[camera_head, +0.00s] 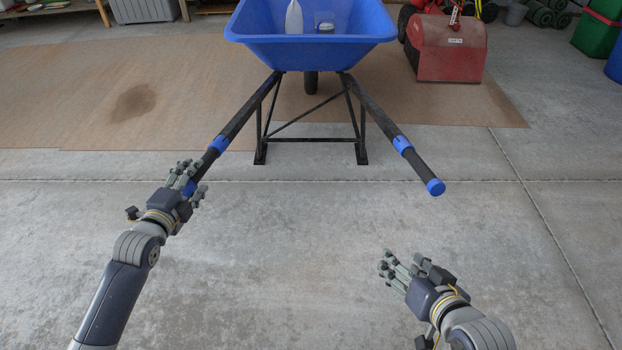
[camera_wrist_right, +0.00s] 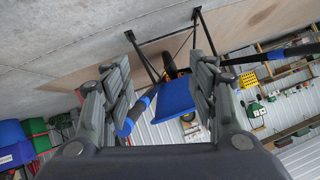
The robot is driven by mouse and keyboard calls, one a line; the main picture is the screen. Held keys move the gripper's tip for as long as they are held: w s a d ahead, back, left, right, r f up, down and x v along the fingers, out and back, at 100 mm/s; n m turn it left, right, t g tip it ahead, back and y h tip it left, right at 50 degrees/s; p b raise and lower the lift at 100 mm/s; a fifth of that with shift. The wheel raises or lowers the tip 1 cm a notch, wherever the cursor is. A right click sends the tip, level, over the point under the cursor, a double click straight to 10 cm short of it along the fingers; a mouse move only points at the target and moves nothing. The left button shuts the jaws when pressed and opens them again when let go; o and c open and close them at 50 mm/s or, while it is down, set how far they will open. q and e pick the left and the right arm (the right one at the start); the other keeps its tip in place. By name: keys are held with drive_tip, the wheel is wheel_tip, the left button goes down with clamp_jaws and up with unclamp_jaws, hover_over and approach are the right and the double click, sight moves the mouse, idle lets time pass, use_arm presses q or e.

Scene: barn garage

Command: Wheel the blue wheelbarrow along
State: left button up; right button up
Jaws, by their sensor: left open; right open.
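The blue wheelbarrow (camera_head: 310,52) stands ahead in the head view, on its black legs and front wheel, its two dark handles pointing toward me. My left gripper (camera_head: 190,178) is open at the end of the left handle (camera_head: 232,128), over or around its blue grip; whether it touches is unclear. My right gripper (camera_head: 392,268) is open and empty, below and apart from the right handle (camera_head: 415,164). In the right wrist view the wheelbarrow tray (camera_wrist_right: 176,97) and a blue-banded handle (camera_wrist_right: 135,112) show between the open fingers.
A white bottle (camera_head: 294,18) and a small container (camera_head: 325,26) are in the tray. Green and blue bins are at far right. The near floor is clear.

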drive_tip(key=w+d+r+m+t, duration=0.2)
drive_tip(key=w+d+m, duration=0.25)
drive_tip(key=m, duration=0.25)
drive_tip(key=m+t, duration=0.2)
drive_tip(key=m, duration=0.6)
approach(430, 180)
drive_tip(key=shift+d+f+x, duration=0.2)
drive_tip(key=shift+x, duration=1.75)
drive_tip(key=shift+d+f+x, duration=0.15)
drive_tip(key=shift+d+x, duration=0.05)
drive_tip(key=shift+x, duration=1.8)
drive_tip(key=shift+d+f+x, duration=0.2)
drive_tip(key=shift+x, duration=1.75)
use_arm(q)
drive_tip(key=shift+c, duration=0.5)
use_arm(e)
drive_tip(key=shift+c, duration=0.5)
use_arm(q)
clamp_jaws()
use_arm(e)
clamp_jaws()
